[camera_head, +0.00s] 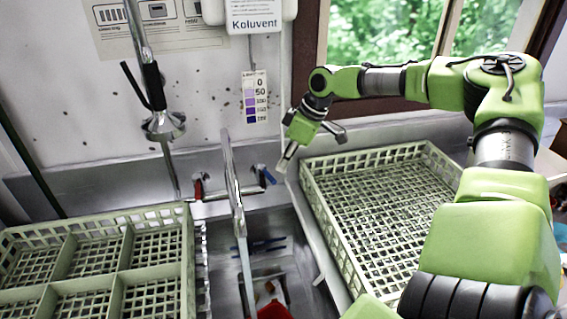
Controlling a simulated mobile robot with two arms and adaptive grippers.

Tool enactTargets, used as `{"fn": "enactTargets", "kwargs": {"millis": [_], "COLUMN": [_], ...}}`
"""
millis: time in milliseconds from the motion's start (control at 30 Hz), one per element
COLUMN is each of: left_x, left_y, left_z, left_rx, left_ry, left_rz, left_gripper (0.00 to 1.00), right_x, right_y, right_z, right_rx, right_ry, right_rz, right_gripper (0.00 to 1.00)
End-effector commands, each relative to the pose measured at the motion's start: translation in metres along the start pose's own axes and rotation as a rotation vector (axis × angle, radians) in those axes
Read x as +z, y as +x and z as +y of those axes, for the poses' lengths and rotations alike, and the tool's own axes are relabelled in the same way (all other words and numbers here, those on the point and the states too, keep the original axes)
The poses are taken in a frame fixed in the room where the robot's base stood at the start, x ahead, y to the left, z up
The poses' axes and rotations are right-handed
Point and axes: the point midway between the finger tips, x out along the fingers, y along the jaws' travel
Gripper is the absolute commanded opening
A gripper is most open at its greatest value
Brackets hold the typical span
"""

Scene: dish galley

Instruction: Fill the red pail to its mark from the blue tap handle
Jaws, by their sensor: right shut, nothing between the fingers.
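The blue tap handle (268,176) sits at the right end of the tap body on the sink's back wall. My right gripper (287,160) is shut and empty, its tip just above and right of the blue handle; I cannot tell whether they touch. The red pail (275,311) stands in the sink at the bottom edge, mostly cut off; its mark and water level are not visible. The tap's metal spout (233,185) rises and reaches forward over the sink. A pale narrow line runs down from its end toward the pail, perhaps water. My left gripper is out of view.
A red tap handle (197,189) is at the tap's left end. An empty divided rack (188,250) stands left of the sink, an open rack (320,215) right of it, below my right arm. A spray hose (155,85) hangs at the upper left.

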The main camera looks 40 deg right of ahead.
Motion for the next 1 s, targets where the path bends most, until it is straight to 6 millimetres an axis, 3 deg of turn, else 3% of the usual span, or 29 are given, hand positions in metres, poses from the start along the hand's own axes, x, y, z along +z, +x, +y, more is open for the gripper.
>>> {"fn": "enactTargets", "kwargs": {"millis": [600, 1000], "left_x": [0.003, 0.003], "left_y": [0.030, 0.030], "left_z": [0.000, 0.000], "left_rx": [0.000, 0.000], "left_ry": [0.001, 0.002], "left_rz": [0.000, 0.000], "left_gripper": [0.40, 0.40], "right_x": [0.015, 0.015], "right_y": [0.035, 0.035], "right_z": [0.000, 0.000], "right_rx": [-0.001, 0.000], "right_ry": [0.000, 0.000], "right_rz": [-0.001, 0.000], "right_gripper": [0.00, 0.00]}}
